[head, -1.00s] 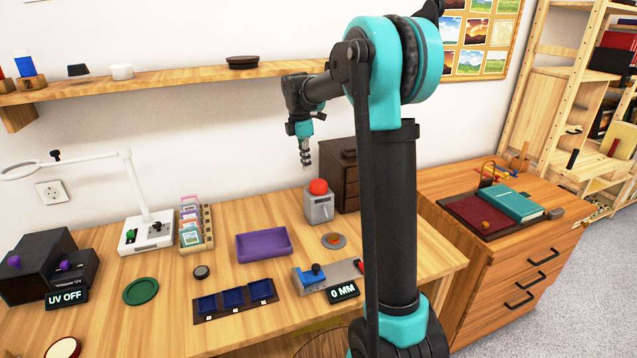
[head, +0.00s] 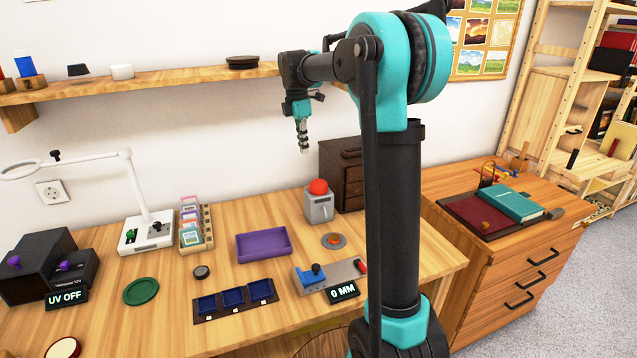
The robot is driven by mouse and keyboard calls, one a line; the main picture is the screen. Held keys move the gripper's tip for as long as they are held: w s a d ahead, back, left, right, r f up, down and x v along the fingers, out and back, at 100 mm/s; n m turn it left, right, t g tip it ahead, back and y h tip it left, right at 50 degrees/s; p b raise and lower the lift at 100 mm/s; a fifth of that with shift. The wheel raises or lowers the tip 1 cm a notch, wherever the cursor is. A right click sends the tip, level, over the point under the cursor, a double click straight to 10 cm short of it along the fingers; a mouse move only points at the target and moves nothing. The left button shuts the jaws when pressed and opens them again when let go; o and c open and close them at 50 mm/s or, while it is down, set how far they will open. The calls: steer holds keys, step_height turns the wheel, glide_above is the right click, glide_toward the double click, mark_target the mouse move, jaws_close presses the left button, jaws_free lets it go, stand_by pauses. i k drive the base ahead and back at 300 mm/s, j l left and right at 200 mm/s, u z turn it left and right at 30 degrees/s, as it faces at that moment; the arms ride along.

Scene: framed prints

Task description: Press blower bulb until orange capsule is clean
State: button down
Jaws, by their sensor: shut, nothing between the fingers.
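The blower bulb (head: 318,187) is a red dome on top of a grey box (head: 319,208) near the back of the workbench. The orange capsule (head: 334,239) looks like a small orange spot on a round dark dish in front of that box. Whether it is clean is too small to tell. My gripper (head: 304,149) points down, shut and empty, in the air above the bulb and slightly left of it in the picture. It does not touch the bulb.
A dark drawer box (head: 342,175) stands right behind the blower. A purple tray (head: 263,244) lies to the left. A blue-knobbed gauge (head: 318,274) reading 0 MM sits in front. A wooden shelf (head: 180,75) runs along the wall behind my gripper.

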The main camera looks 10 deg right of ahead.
mark_target(317, 186)
steer(key=j+z, duration=0.35)
steer(key=k+j+z, duration=0.1)
steer(key=j+z, duration=0.3)
